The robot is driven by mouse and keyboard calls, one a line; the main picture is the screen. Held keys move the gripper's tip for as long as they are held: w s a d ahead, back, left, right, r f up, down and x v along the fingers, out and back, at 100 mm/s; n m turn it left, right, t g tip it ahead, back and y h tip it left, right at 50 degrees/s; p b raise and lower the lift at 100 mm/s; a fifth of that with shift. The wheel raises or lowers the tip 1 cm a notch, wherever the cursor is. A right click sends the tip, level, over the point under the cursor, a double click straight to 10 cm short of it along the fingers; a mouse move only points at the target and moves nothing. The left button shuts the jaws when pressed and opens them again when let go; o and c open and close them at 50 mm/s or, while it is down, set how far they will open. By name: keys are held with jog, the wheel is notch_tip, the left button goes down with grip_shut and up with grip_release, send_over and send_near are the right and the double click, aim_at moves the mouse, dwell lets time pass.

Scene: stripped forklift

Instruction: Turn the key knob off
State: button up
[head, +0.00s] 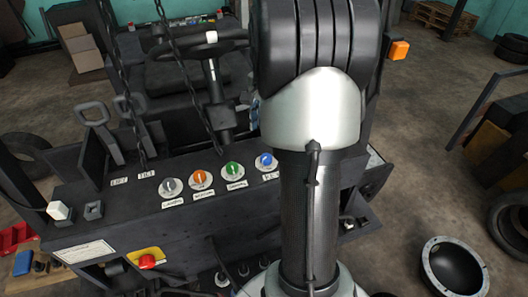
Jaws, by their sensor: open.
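Several round knobs sit in a row on the dark forklift dashboard (130,215): a grey knob (171,186), an orange knob (202,178), a green knob (233,169) and a blue knob (265,161). Each has a small white label below it. The labels are too small to read surely, and the blue knob's label is partly covered by my arm, so I cannot tell which is the key knob. The blue knob is close to my arm's left edge in the picture. My gripper is not visible; my arm fills the middle right.
Two levers (97,125) stand at the dashboard's left, with hanging chains and a steering wheel (200,42) behind. A red button (147,261) is on the front. Tires, a black bowl-shaped part (455,268) and a pallet (440,18) lie on the right floor.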

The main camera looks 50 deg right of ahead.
notch_tip(320, 180, down, 12)
jog(key=shift+r+p, duration=0.2)
jog(key=shift+p, duration=0.1)
jog(key=c, duration=1.1)
jog(key=shift+o, duration=0.2)
jog(key=shift+n, duration=0.5)
jog(key=n+b, duration=0.2)
jog(key=n, duration=0.3)
jog(key=shift+n+b, duration=0.45)
jog(key=shift+n, duration=2.15)
jog(key=o, duration=1.1)
jog(key=shift+c, duration=0.2)
